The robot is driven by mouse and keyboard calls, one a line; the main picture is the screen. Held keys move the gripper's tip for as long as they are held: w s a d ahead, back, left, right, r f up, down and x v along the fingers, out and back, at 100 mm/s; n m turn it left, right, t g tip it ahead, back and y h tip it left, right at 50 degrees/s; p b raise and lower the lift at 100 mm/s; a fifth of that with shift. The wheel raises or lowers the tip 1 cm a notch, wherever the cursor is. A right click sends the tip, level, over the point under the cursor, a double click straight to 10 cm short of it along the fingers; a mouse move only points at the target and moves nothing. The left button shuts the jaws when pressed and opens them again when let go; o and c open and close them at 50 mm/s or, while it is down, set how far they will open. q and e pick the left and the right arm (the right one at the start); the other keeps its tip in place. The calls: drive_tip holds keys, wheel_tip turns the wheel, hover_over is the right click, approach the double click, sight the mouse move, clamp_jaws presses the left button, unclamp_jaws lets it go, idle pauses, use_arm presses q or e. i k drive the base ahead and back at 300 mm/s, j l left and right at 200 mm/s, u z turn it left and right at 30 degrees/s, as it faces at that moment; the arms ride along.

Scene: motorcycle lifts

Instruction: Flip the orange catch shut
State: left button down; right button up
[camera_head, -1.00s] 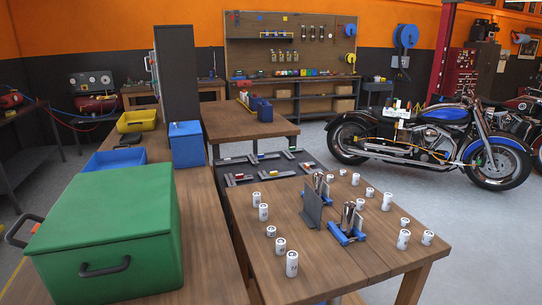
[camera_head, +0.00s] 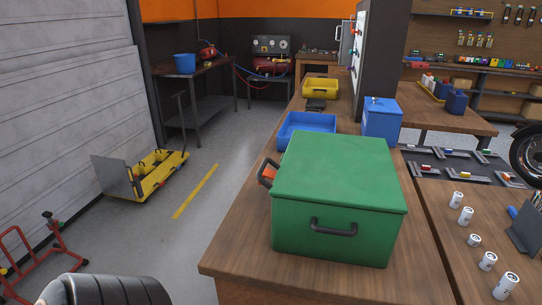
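A green box (camera_head: 340,175) with a closed-looking lid and a dark front handle stands on the long wooden bench. A small orange part (camera_head: 269,173) shows at the box's left side, beside a dark loop. It is probably the orange catch, but it is partly hidden by the box, and I cannot tell its position. Neither of my grippers is in view.
A blue tray (camera_head: 306,132), a yellow bin (camera_head: 320,88) and a blue box (camera_head: 382,118) stand behind the green box. White numbered canisters (camera_head: 465,215) stand on the right table. A yellow cart (camera_head: 155,174) is at left. Floor left of the bench is largely clear.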

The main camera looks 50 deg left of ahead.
sight(269, 174)
drive_tip(key=k+j+z, duration=0.1)
drive_tip(key=j, duration=0.35)
drive_tip(key=k+j, duration=0.35)
drive_tip(key=k+j+z, duration=0.15)
drive_tip(key=j, duration=0.3)
drive_tip(key=k+j+z, duration=0.1)
drive_tip(key=k+j, duration=0.3)
drive_tip(key=j, duration=0.25)
drive_tip(key=k+j+z, duration=0.1)
drive_tip(key=j, duration=0.2)
drive_tip(key=k+j+z, duration=0.1)
drive_tip(key=j, duration=0.85)
drive_tip(key=k+j+z, duration=0.1)
drive_tip(key=j, duration=0.45)
drive_tip(key=k+j, duration=0.15)
drive_tip(key=j, duration=0.4)
drive_tip(key=z, duration=0.05)
